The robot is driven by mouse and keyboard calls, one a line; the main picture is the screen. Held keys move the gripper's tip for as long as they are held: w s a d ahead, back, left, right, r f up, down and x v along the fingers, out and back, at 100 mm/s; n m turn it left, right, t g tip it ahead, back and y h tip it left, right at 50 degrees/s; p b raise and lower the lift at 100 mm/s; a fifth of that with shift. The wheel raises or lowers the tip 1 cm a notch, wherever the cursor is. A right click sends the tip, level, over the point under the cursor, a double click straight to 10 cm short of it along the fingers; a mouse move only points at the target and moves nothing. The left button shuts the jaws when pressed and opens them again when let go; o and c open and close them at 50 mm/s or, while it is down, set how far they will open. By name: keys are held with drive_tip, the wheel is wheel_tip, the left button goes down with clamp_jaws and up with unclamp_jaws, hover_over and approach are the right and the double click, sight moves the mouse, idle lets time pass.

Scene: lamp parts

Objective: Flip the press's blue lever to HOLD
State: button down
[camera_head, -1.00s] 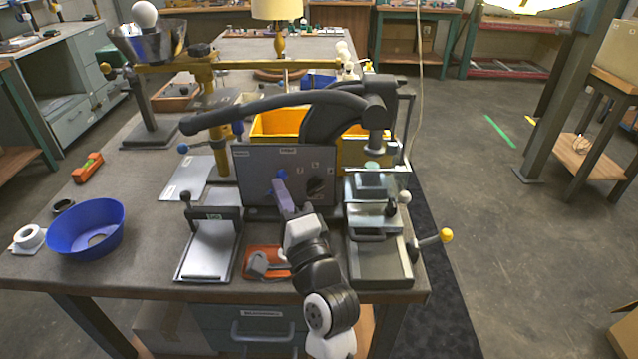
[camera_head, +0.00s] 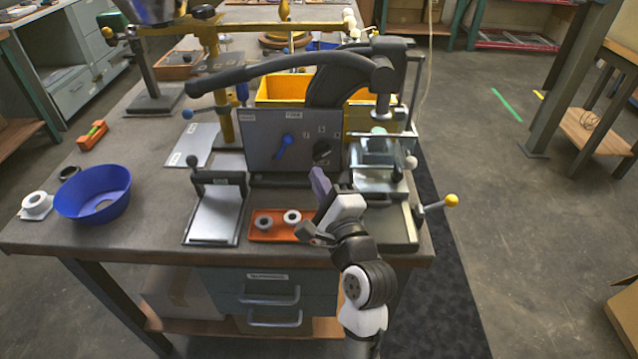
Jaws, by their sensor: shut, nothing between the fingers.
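The press (camera_head: 345,85) stands on the bench with a grey upright panel on its front. The blue lever (camera_head: 285,145) is on the left half of this panel, slanted, with its narrow end toward the lower left. Small labels sit along the panel's top, but I cannot read them surely. A dark round knob (camera_head: 321,152) is to the lever's right. My gripper (camera_head: 318,175) is shut and empty, in front of the panel's lower right, below and right of the lever. It is apart from the lever, which is in full view.
An orange tray (camera_head: 258,236) with two grey rings lies left of my wrist. A grey stand (camera_head: 217,213) and a blue bowl (camera_head: 92,195) are farther left. A glass-sided fixture (camera_head: 381,155) and a yellow-knobbed handle (camera_head: 451,200) are on the right. The press's long arm hangs above the panel.

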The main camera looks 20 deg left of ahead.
sight(299, 138)
drive_tip(key=shift+w+a+f+b, duration=0.1)
drive_tip(key=shift+w+a+b, duration=0.2)
drive_tip(key=shift+w+b, duration=0.1)
drive_tip(key=x, duration=0.2)
drive_tip(key=p+x, duration=0.1)
drive_tip(key=x, duration=0.1)
drive_tip(key=p+x, duration=0.1)
drive_tip(key=x, duration=0.1)
drive_tip(key=shift+r, duration=0.3)
drive_tip(key=shift+w+a, duration=0.35)
drive_tip(key=shift+w, duration=0.15)
